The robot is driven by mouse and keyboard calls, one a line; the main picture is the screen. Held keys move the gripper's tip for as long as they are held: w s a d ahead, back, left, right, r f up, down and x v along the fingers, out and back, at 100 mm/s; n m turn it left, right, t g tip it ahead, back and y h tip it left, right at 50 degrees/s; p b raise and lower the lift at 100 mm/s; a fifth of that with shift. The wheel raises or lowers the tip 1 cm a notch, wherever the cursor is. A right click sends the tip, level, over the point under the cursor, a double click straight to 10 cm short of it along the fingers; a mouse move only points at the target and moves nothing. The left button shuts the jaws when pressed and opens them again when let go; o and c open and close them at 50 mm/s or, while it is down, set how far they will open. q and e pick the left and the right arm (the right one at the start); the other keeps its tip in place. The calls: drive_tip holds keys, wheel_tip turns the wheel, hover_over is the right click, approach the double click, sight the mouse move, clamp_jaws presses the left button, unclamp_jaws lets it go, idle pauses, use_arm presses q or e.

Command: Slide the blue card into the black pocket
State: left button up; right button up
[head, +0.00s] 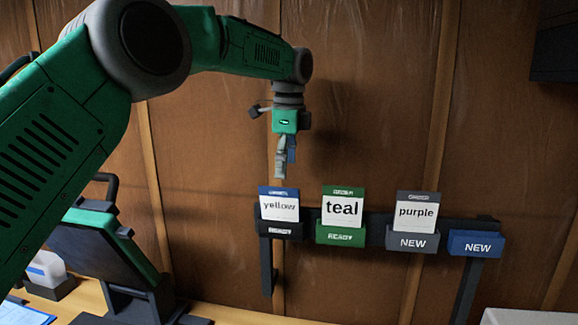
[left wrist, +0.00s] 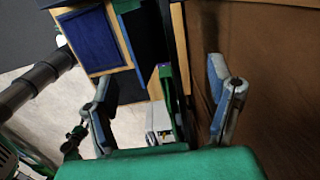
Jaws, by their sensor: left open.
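The blue card (head: 279,206), a white card with a blue top band and the word "yellow", stands upright at the black pocket (head: 281,231). Its lower edge is hidden behind the pocket's front, which reads "READY". My left gripper (head: 284,168) hangs fingers down just above the card's top edge, apart from it. In the left wrist view its two fingers (left wrist: 162,78) are spread with nothing held between them. My right gripper is not in view.
A green card (head: 343,208) stands in the green pocket (head: 340,236), and a grey card (head: 416,211) in the grey pocket (head: 412,241). The blue pocket (head: 476,244) at the right looks empty. A dark screen (head: 105,258) stands on the wooden bench at left.

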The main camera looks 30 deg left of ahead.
use_arm(q)
wheel_tip(320, 180, up, 8)
drive_tip(key=shift+w+d+f, duration=0.15)
drive_tip(key=shift+d+f, duration=0.05)
drive_tip(key=shift+d, duration=0.1)
idle(0.5)
idle(0.3)
